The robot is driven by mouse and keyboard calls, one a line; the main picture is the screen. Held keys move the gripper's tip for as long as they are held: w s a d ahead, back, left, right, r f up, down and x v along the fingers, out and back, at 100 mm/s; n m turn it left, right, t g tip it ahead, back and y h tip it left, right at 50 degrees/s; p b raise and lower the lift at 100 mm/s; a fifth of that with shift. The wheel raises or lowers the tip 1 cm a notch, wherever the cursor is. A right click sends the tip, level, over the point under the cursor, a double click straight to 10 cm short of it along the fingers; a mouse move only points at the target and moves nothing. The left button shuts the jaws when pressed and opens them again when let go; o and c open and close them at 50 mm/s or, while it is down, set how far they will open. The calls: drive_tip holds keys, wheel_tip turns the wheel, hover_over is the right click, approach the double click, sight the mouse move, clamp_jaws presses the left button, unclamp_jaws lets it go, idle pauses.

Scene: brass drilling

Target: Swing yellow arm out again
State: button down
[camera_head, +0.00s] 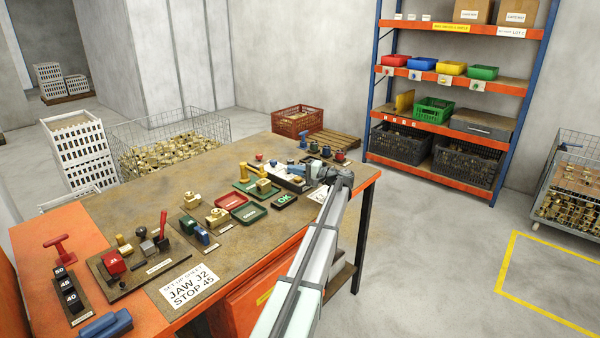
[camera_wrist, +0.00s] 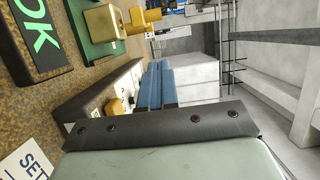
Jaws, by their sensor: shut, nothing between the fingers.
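A small green fixture (camera_head: 248,188) stands on the bench left of my gripper. It holds a brass block (camera_head: 264,186), also seen in the wrist view (camera_wrist: 101,23). A yellow part, apparently the yellow arm (camera_head: 262,170), stands right behind the block; in the wrist view it (camera_wrist: 138,18) sits beside the brass block. How far it is swung I cannot tell. My gripper (camera_head: 291,168) points left, low over the bench, apart from the yellow part. Its blue fingers (camera_wrist: 160,66) are together, with nothing between them.
A long dark tray with a white top (camera_wrist: 105,98) lies beside and partly under my fingers. A green OK plate (camera_head: 284,201), a red dish (camera_head: 231,200) and a green dish (camera_head: 249,212) lie in front of the fixture. A yellow post (camera_head: 243,172) stands to its left.

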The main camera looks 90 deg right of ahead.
drive_tip(key=w+d, duration=0.1)
drive_tip(key=w, duration=0.7)
drive_tip(key=shift+w, duration=0.25)
drive_tip(key=shift+w+a+m+g+h, duration=0.3)
drive_tip(key=shift+a+m+h, duration=0.1)
drive_tip(key=shift+h, duration=0.1)
drive_tip(key=shift+w+a, duration=0.1)
drive_tip(key=shift+a, duration=0.05)
